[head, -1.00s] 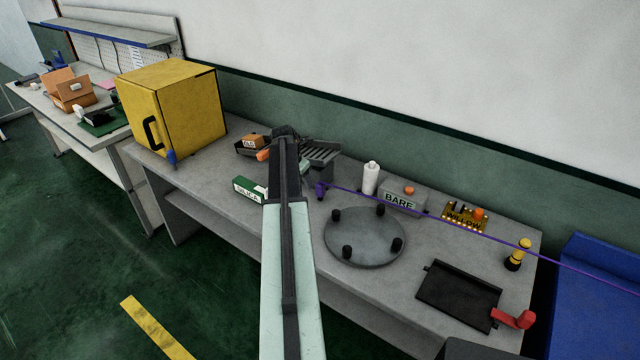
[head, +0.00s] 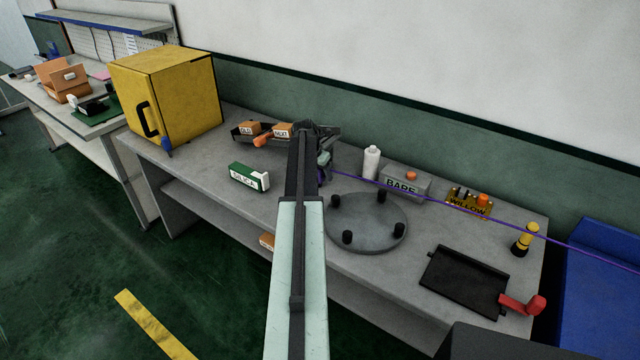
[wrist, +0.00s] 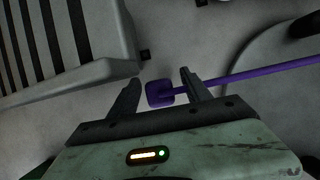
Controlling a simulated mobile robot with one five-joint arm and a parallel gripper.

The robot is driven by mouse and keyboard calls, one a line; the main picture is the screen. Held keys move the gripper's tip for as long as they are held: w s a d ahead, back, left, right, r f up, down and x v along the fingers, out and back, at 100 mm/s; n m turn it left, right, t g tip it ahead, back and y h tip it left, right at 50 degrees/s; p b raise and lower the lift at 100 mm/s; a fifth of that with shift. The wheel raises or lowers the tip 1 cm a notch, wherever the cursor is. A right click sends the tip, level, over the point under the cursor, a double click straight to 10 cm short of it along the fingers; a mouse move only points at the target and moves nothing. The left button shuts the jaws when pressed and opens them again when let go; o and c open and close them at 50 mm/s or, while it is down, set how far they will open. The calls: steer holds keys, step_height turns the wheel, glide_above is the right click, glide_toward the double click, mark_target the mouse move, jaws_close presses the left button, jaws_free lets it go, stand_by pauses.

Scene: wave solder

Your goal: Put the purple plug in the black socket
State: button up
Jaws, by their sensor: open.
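The purple plug (wrist: 160,93) lies between the two spread fingers of my gripper (wrist: 161,76) in the wrist view. The fingers stand apart, with a gap on the plug's left. Its purple cable (wrist: 255,76) runs to the right past the right finger. In the head view my gripper (head: 325,160) is over the bench beside the ridged grey unit and largely hides the plug; the cable (head: 460,211) stretches right across the bench. A small black square piece (wrist: 145,55) shows ahead of the fingers; I cannot tell whether it is the black socket.
A round grey turntable (head: 365,225) with black posts is right of my gripper. A green-white box (head: 249,177) and yellow cabinet (head: 170,100) are left.

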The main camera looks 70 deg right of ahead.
steer(key=shift+d+f, duration=0.25)
steer(key=shift+f, duration=0.45)
steer(key=shift+r, duration=0.25)
jaws_close()
steer(key=shift+r+p, duration=0.55)
steer(key=shift+p, duration=0.15)
step_height(320, 180, up, 3)
steer(key=p, duration=0.3)
steer(key=shift+r, duration=0.15)
steer(key=s+a, duration=0.2)
steer(key=a, duration=0.5)
steer(key=s+a+p, duration=0.1)
steer(key=s+a, duration=0.1)
steer(key=a, duration=0.6)
steer(key=shift+s+a+r, duration=0.25)
steer(key=shift+s+r, duration=0.05)
steer(key=shift+r, duration=0.1)
